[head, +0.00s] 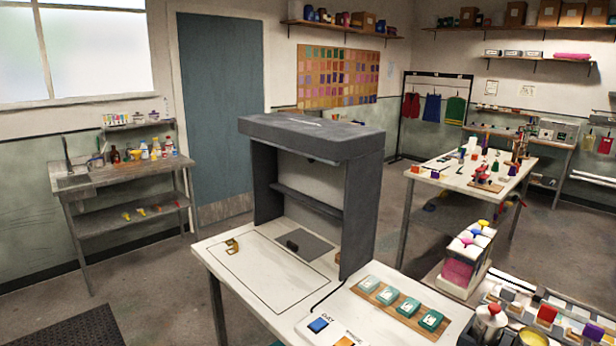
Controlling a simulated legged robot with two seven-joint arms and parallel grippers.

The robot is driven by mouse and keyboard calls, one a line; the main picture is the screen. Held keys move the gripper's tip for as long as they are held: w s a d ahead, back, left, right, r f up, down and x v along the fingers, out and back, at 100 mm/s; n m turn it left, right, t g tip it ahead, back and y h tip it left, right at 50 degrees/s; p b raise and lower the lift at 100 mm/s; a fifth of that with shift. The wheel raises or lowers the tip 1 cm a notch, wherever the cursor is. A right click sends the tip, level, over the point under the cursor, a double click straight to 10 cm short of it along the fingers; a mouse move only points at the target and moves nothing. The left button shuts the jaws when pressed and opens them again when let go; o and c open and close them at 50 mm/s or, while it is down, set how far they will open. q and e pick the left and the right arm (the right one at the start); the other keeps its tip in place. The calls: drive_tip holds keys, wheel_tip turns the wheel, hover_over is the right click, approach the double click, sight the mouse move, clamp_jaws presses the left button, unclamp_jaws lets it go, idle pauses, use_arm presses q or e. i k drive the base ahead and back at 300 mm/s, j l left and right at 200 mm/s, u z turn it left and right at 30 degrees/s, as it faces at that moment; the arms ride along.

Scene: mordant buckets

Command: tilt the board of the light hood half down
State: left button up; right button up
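The light hood (318,137) is a dark grey open-fronted booth standing on a white table. A grey square board (313,242) shows on the table surface at its open front and looks flat. A small black block, perhaps a handle (292,246), is at its near-left edge. I cannot tell the board's exact tilt. A dark crossbar or narrow shelf (307,201) spans the hood's inside. A small brass-coloured bracket (232,247) sits left of the board, inside a thin black outline. Neither of my grippers is in view.
In front of the hood, a blue button (318,325) and an orange button (345,341) sit near a wooden strip (381,299) with several teal blocks. A crowded worktable (458,187) stands right. A sink bench (107,178) stands left. Floor between is clear.

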sight(325, 183)
drive_tip(key=i+j+z, duration=0.3)
drive_tip(key=z, duration=0.35)
drive_tip(key=i+j+z, duration=0.1)
drive_tip(key=j+z, duration=0.25)
drive_tip(key=z, duration=0.15)
drive_tip(key=j+z, duration=0.3)
drive_tip(key=z, duration=0.2)
